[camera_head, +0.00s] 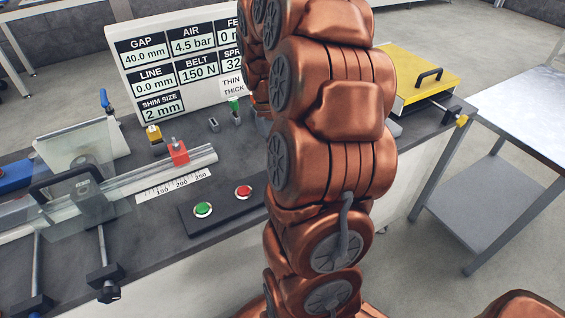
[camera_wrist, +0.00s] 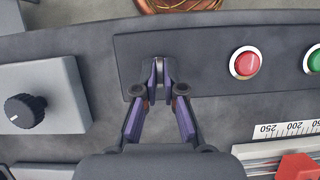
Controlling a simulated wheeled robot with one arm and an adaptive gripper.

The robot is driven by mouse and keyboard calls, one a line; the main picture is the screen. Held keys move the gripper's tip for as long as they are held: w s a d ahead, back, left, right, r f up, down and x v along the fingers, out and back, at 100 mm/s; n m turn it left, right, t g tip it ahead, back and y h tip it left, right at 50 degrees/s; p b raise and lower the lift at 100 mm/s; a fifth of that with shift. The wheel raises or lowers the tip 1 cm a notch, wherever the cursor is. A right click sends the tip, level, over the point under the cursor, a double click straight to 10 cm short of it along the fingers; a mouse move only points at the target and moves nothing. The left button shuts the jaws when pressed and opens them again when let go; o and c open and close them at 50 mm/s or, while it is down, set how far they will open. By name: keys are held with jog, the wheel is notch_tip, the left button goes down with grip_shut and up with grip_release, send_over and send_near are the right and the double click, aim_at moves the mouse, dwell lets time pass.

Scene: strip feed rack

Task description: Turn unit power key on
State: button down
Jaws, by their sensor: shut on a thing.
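My gripper (camera_wrist: 160,88) shows in the wrist view, with its two fingertips close together at the left end of a dark control panel (camera_wrist: 205,55). It is shut on the power key (camera_wrist: 159,70), a small grey metal piece standing between the fingertips. Most of the key and its base are covered by the fingers, so its turn angle cannot be told. In the head view my arm hides both the gripper and the key. The panel (camera_head: 222,219) shows there only in its left part.
A red button (camera_wrist: 246,63) and a green button (camera_wrist: 315,60) sit right of the key in the wrist view. A grey box with a black knob (camera_wrist: 25,109) stands to the left. A ruler strip (camera_head: 173,186), red block (camera_head: 178,151) and display board (camera_head: 180,60) are on the bench.

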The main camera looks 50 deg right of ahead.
jog(key=shift+n, duration=0.4)
jog(key=c, duration=1.3)
grip_release()
jog(key=shift+r, duration=0.1)
jog(key=v, duration=1.1)
jog(key=shift+w+r, duration=0.25)
jog(key=shift+r, duration=0.1)
